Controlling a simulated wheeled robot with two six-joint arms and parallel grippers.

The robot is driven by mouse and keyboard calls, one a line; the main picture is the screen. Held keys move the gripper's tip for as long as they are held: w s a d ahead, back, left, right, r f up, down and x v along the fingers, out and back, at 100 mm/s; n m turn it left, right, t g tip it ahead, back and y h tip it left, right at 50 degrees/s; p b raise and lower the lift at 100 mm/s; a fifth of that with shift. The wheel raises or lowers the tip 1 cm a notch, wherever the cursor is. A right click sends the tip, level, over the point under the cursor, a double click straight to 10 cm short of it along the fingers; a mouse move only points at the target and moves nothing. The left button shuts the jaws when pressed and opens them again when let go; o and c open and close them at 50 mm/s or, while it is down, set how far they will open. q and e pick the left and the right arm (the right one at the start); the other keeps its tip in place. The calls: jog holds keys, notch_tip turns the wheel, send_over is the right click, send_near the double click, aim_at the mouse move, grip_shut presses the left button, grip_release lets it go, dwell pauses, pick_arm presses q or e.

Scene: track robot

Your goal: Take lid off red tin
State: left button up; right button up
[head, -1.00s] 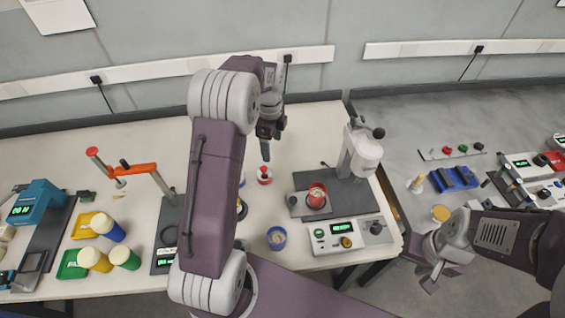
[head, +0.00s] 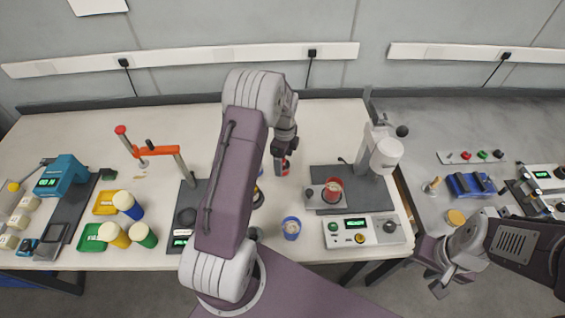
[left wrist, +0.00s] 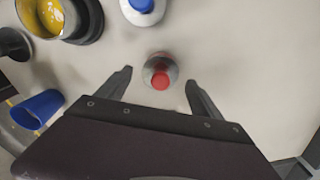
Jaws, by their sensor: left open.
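A small tin with a grey top, a red knob and a red edge, seemingly the red tin, stands on the bench and shows in the left wrist view (left wrist: 161,70). In the head view only a sliver of it (head: 284,170) shows beside my left gripper (head: 281,160). In the left wrist view my left gripper (left wrist: 160,77) is open, one finger on each side of the tin, with gaps visible. I cannot tell how far above it the fingertips are. My right gripper (head: 439,283) is empty, off the bench's right end; its jaw opening is unclear.
A blue and white container (left wrist: 143,9) stands close beyond the tin. A dark bowl with yellow inside (left wrist: 50,14) and a blue cup (left wrist: 38,108) are left. A red cup (head: 333,190) sits on the press plate (head: 350,204) to the right.

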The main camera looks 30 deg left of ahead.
pick_arm(q)
jog(key=shift+s+r, duration=0.1)
jog(key=c, duration=1.2)
jog(key=shift+c, duration=1.2)
jog(key=shift+r, duration=0.1)
